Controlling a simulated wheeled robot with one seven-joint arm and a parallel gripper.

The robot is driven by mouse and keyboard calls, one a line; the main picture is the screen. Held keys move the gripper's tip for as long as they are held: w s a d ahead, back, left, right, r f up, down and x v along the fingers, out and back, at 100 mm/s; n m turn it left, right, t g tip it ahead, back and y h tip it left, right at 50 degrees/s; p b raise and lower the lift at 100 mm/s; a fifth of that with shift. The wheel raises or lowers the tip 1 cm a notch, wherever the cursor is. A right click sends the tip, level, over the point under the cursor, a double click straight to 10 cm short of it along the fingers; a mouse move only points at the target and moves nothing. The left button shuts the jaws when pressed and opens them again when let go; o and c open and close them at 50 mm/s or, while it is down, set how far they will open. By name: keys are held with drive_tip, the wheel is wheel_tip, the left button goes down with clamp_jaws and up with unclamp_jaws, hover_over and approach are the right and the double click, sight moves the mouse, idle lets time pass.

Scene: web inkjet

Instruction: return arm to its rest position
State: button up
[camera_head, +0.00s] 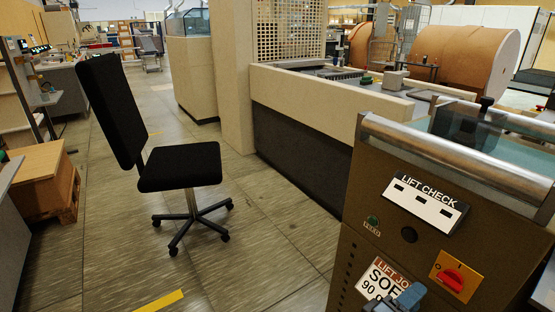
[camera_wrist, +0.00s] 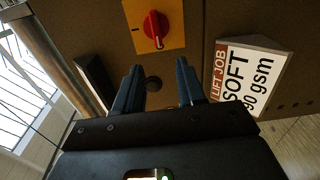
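My gripper (camera_wrist: 158,84) is open in the wrist view, with its two blue fingers apart and nothing between them. It faces the brown machine panel (camera_wrist: 200,55). In the head view only a blue-grey part of my gripper (camera_head: 402,298) shows at the bottom edge, in front of the panel, low beside the card. The rest of my arm is out of the head view.
A "LIFT JOB SOFT 90 gsm" card (camera_wrist: 250,75) is right beside my right finger; I cannot tell if they touch. A red knob (camera_wrist: 155,27) is above. A black chair (camera_head: 180,165) stands left on open floor (camera_head: 260,255).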

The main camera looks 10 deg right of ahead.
drive_tip(key=s+a+f+n+t+y, duration=0.1)
drive_tip(key=s+a+f+t+y, duration=0.15)
drive_tip(key=s+f+y, duration=0.45)
drive_tip(key=s+a+f+n+t+y, duration=0.1)
drive_tip(key=s+a+f+y, duration=0.35)
drive_tip(key=s, duration=0.55)
drive_tip(key=s+a+r+m+t+y, duration=0.2)
drive_tip(key=s+r, duration=0.4)
drive_tip(key=r, duration=0.4)
drive_tip(key=s+a+r+m+t+y, duration=0.3)
drive_tip(key=s+r, duration=0.4)
drive_tip(key=r, duration=0.4)
drive_tip(key=shift+a+r+m, duration=0.15)
drive_tip(key=shift+m, duration=0.45)
drive_tip(key=shift+y, duration=0.25)
